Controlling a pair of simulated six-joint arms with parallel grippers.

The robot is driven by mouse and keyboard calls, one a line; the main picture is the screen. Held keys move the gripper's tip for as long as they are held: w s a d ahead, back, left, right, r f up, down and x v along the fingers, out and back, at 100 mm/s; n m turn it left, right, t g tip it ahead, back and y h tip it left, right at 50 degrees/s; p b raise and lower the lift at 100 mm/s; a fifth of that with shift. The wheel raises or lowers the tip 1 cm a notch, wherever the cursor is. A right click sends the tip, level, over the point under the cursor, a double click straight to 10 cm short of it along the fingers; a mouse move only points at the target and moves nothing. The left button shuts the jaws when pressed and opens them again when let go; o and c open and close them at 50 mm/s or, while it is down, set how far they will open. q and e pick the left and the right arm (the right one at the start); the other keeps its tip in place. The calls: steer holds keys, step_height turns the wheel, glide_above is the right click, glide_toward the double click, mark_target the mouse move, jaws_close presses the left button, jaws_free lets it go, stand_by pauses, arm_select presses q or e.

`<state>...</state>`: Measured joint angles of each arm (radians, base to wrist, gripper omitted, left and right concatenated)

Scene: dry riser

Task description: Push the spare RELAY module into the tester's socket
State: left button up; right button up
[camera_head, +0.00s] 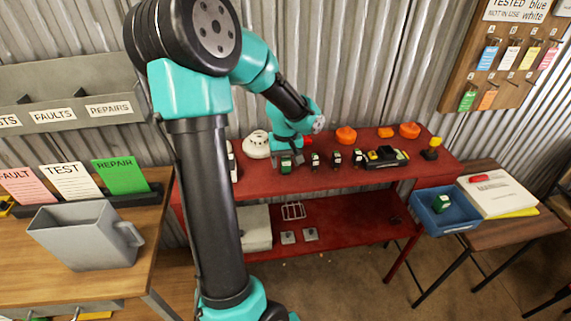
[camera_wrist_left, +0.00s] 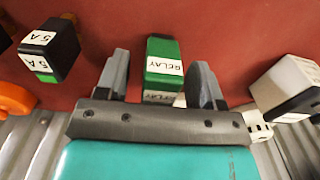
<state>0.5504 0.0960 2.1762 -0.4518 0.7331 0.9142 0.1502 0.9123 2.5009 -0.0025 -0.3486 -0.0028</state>
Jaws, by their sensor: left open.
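A green RELAY module (camera_head: 286,164) with a white label stands on the red bench top. In the left wrist view the RELAY module (camera_wrist_left: 162,62) is between the two fingers of my left gripper (camera_wrist_left: 160,72). The fingers are open, with a gap on each side of it. In the head view my left gripper (camera_head: 287,156) is low over the bench at that module. A black device with green and yellow parts (camera_head: 385,157), possibly the tester, sits farther right; its socket cannot be made out. My right gripper is not in view.
Dark 5A modules (camera_wrist_left: 50,45) stand to one side, a white-and-dark item (camera_wrist_left: 290,88) to the other. Orange parts (camera_head: 346,134) and a white round detector (camera_head: 257,145) are along the back. A blue bin (camera_head: 428,220) holding a green module (camera_head: 441,203) is at right.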

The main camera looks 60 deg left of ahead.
arm_select(q)
steer(key=shift+c, duration=0.3)
steer(key=c, duration=0.9)
steer(key=shift+r, duration=0.1)
steer(key=shift+c, duration=0.2)
steer(key=shift+r, duration=1.3)
steer(key=s+d+r, duration=0.2)
steer(key=s+d, duration=0.6)
steer(key=d, duration=0.5)
steer(key=shift+s+d+r, duration=0.15)
steer(key=shift+d, duration=0.2)
